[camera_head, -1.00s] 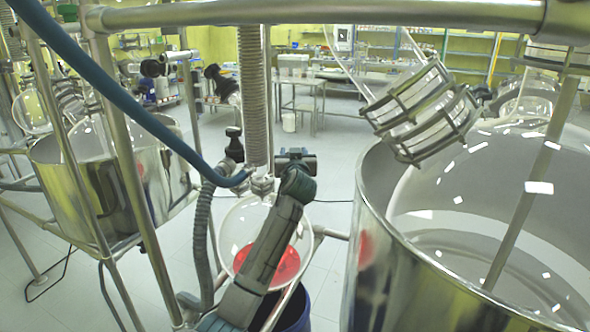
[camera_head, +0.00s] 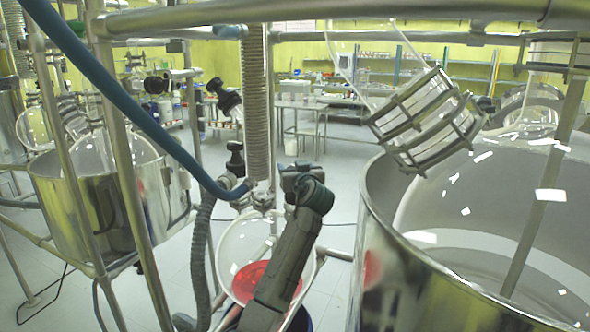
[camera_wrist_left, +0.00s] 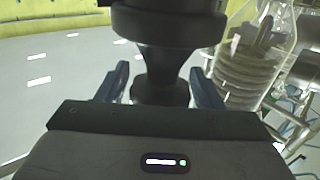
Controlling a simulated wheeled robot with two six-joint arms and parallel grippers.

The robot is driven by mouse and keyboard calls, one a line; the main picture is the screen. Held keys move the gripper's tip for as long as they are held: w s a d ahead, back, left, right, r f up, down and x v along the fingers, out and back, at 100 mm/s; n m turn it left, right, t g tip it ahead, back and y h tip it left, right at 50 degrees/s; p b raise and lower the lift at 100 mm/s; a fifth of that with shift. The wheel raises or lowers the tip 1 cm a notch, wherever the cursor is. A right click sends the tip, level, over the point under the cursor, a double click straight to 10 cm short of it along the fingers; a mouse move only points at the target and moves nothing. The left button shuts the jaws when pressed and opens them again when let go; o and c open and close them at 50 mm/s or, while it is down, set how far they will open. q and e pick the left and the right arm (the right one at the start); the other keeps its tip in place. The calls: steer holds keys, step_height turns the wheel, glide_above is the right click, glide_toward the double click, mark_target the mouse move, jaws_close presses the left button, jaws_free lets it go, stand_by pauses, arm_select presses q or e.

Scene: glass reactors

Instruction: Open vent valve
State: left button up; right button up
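A large black knob with a flared black stem (camera_wrist_left: 160,75) fills the upper middle of the left wrist view. My left gripper (camera_wrist_left: 162,92) has one finger on each side of this stem, apart from each other; whether they touch it is unclear. In the head view, the end of my left arm (camera_head: 306,190) is beside the ribbed hose, above a round glass flask (camera_head: 243,238) holding red liquid. A black valve knob (camera_head: 235,158) stands left of the hose, and another black knob (camera_head: 228,100) is higher up. I cannot tell which knob is the one in the wrist view. My right gripper is not visible.
A ribbed vertical hose (camera_head: 257,110) and a blue hose (camera_head: 130,95) run near my left arm. A large steel vessel (camera_head: 385,265) stands at right, with a caged glass cylinder (camera_head: 425,118) above it. Metal rails (camera_head: 330,10) cross the top. Another steel vessel (camera_head: 150,205) is at left.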

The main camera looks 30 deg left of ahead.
arm_select(q)
steer(key=shift+o, duration=0.2)
steer(key=shift+d, duration=0.1)
steer(key=shift+s+d+f, duration=0.15)
steer(key=shift+s+d, duration=0.05)
steer(key=shift+s, duration=0.05)
steer(key=b+v, duration=0.4)
steer(key=v, duration=0.6)
